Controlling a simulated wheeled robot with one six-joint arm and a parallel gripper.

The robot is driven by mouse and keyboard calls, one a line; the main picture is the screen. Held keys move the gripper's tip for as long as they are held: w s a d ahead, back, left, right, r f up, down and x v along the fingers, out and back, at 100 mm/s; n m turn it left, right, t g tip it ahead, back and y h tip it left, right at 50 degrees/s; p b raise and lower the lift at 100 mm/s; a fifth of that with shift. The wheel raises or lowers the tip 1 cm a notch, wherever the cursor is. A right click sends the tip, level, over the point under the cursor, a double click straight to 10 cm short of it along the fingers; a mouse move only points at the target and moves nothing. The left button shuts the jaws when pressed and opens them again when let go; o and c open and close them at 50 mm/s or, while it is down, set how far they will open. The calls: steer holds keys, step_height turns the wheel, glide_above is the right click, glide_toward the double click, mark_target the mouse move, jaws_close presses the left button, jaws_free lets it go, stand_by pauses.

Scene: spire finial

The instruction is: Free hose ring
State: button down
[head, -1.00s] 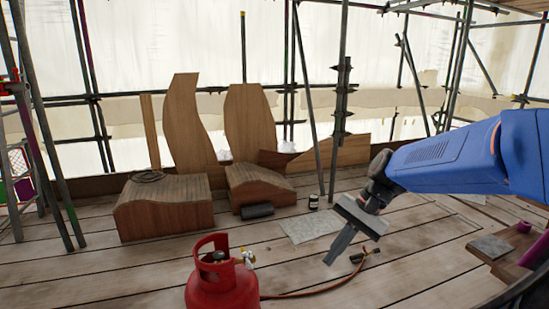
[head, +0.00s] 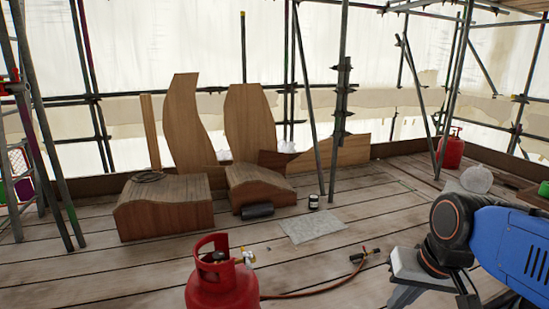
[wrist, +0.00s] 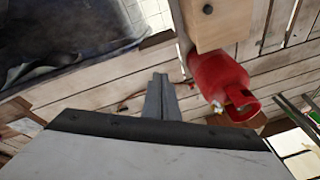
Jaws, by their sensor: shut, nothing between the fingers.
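A red gas cylinder (head: 223,280) with a brass valve stands at the bottom centre of the head view. A thin reddish hose (head: 310,293) runs from it along the boards to a torch-like end fitting (head: 364,256). A dark coiled ring (head: 148,176) lies on the left wooden block. I cannot tell which of these the task means by the hose ring. My gripper is at the lower right of the head view, partly cut off, right of the fitting. In the wrist view my gripper (wrist: 160,80) is shut and empty, with a red cylinder (wrist: 222,85) to its right.
Wooden blocks (head: 165,211) and tall shaped boards stand behind. A dark cylinder (head: 258,211), a small jar (head: 313,201) and a grey sheet (head: 312,226) lie mid-deck. Scaffold poles (head: 335,110) rise behind. Another red cylinder (head: 451,150) stands back right.

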steer(key=shift+n+t+h, duration=0.7)
steer(key=shift+n+t, duration=0.2)
steer(key=s+d, duration=0.1)
steer(key=s, duration=0.1)
steer(key=s+d+f, duration=0.1)
steer(key=s+d, duration=0.1)
steer(key=shift+d, duration=0.15)
